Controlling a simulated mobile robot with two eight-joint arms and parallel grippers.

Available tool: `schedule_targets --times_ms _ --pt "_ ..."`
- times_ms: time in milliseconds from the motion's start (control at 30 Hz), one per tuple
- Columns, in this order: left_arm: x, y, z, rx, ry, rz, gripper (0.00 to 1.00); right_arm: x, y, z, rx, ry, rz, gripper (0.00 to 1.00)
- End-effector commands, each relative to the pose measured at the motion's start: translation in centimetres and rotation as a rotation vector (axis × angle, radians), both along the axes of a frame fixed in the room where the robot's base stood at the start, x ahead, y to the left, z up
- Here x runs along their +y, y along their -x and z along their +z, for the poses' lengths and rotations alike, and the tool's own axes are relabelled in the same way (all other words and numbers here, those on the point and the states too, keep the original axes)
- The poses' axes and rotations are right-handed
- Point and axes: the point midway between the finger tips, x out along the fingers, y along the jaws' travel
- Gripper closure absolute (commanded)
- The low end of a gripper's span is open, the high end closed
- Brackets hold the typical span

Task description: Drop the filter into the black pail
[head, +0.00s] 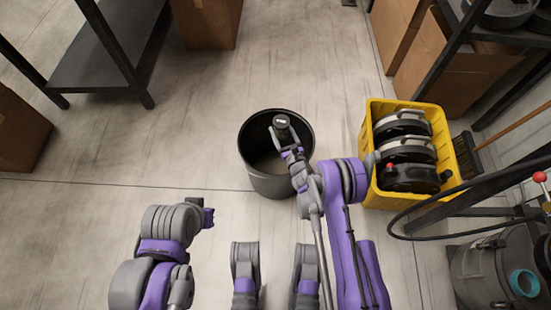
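The black pail (252,133) stands on the floor in the middle of the head view, its open top facing me. My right gripper (286,143) reaches over the pail's opening. A small dark cylinder with a pale label, which looks like the filter (281,122), is at its fingertips above the opening, near the pail's right side. The fingers appear shut on it. My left gripper (208,217) is held low at the left, away from the pail. It is small and seen from above, and I cannot tell whether it is open.
A yellow crate (383,202) with several dark round seed meter parts (404,149) stands right of the pail. Shelving (110,50) and cardboard boxes (207,22) edge the floor. A grey bin (478,272) is at lower right. The floor left of the pail is clear.

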Motion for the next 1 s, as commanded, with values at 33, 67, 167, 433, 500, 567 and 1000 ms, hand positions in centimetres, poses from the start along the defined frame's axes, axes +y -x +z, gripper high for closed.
schedule_targets --times_ms 33,67,167,433,500,567,1000 --pt "0.0 0.0 0.0 0.0 0.0 0.0 1.0 0.0 0.0 0.0 0.0 0.0 0.0 0.89" --pt "0.0 0.0 0.0 0.0 0.0 0.0 1.0 0.0 0.0 0.0 0.0 0.0 0.0 0.89" --pt "0.0 0.0 0.0 0.0 0.0 0.0 1.0 0.0 0.0 0.0 0.0 0.0 0.0 0.89" --pt "0.0 0.0 0.0 0.0 0.0 0.0 1.0 0.0 0.0 0.0 0.0 0.0 0.0 0.0" --pt "0.0 0.0 0.0 0.0 0.0 0.0 1.0 0.0 0.0 0.0 0.0 0.0 0.0 0.0" --pt "0.0 0.0 0.0 0.0 0.0 0.0 1.0 0.0 0.0 0.1 0.0 0.0 0.0 0.0" --pt "0.0 0.3 1.6 0.001 0.0 0.0 1.0 0.0 0.0 7.2 0.0 0.0 0.0 0.0"
